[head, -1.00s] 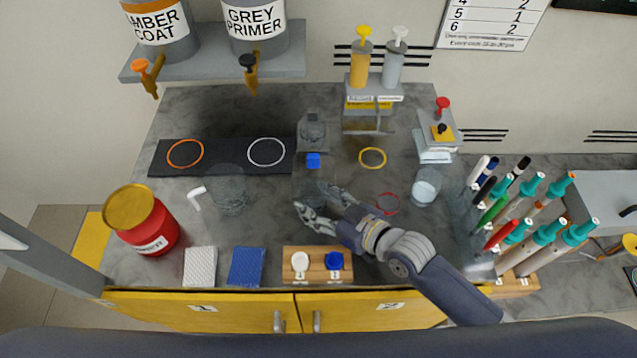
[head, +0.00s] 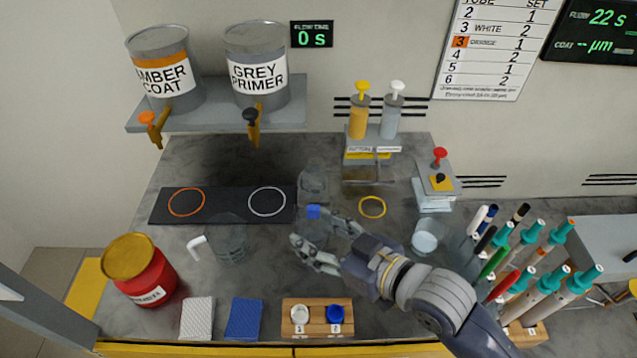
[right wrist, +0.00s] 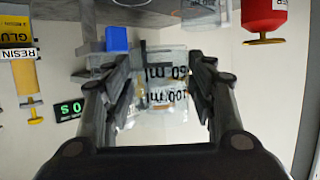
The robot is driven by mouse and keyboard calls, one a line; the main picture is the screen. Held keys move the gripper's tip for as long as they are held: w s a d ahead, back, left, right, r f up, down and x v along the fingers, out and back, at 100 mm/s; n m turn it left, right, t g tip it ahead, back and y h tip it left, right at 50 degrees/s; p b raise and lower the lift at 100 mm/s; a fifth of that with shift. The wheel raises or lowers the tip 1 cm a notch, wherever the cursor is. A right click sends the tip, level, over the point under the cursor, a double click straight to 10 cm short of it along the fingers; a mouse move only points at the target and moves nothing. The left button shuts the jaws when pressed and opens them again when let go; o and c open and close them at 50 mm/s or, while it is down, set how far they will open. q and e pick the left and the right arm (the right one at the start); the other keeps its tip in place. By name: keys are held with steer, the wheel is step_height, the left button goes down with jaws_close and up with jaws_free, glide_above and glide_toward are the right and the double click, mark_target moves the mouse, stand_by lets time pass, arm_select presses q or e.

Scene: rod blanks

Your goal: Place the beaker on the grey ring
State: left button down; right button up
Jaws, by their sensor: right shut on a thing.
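My right gripper (head: 322,240) is shut on a clear glass beaker. In the right wrist view the beaker (right wrist: 165,90) stands between the two fingers, with black "50 ml" and "100 ml" marks on its wall. In the head view its outline is faint, and I cannot tell how far it is above the bench. The grey ring (head: 267,201) lies on the black mat (head: 225,206) below the grey primer can, behind and left of the gripper. The ring shows bare. My left gripper is not in view.
An orange ring (head: 186,202) shares the mat. A glass jug (head: 229,240) with a white handle stands left. The primer tap (head: 252,125) hangs behind the grey ring.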

steer(key=s+d+f+n+g+y, duration=0.1)
steer(key=d+f, duration=0.1)
steer(key=d, duration=0.9)
steer(key=d+r+n, duration=0.1)
steer(key=d+r, duration=0.5)
steer(key=d, duration=0.1)
steer(key=shift+w+r+g+y, duration=0.2)
steer(key=shift+r+g+y, duration=0.1)
steer(key=shift+r, duration=0.05)
steer(key=shift+f, duration=0.15)
stand_by(0.4)
